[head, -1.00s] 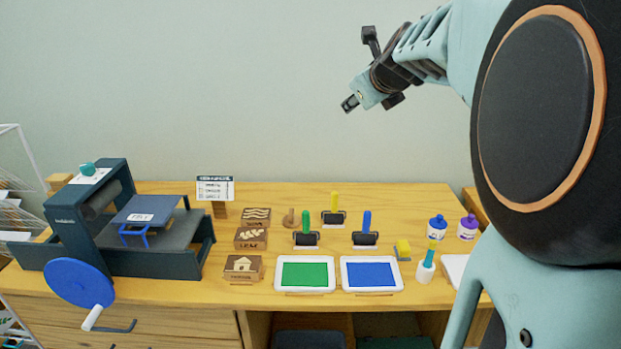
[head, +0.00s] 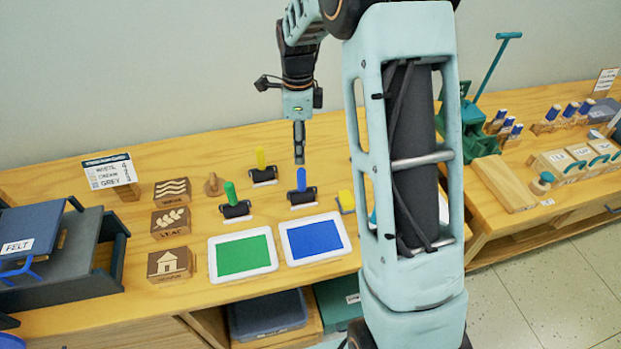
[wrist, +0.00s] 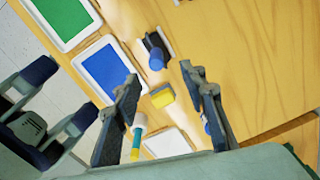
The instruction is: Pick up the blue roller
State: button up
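The blue roller (head: 301,180) stands upright on the table behind the blue ink tray, its blue handle pointing up from a black roller head. In the wrist view the blue roller (wrist: 156,58) shows end-on, just beyond the fingertips. My gripper (head: 299,160) points down and hangs right above the handle in the head view; the exact gap is hard to tell. In the wrist view my gripper (wrist: 160,76) has its two fingers spread apart with nothing held between them.
A green roller (head: 231,195) stands to the left and a yellow roller (head: 262,165) behind. The green tray (head: 212,262) and blue tray (head: 290,250) lie in front. A yellow sponge (wrist: 162,96) is close by. Stamp blocks (head: 170,222) stand further left.

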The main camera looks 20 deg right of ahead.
aim_at(301, 170)
jog(key=f, duration=0.3)
jog(key=f+p, duration=0.1)
jog(key=f, duration=0.7)
jog(key=shift+s, duration=0.35)
jog(key=shift+r, duration=0.1)
jog(key=shift+c, duration=0.4)
grip_shut()
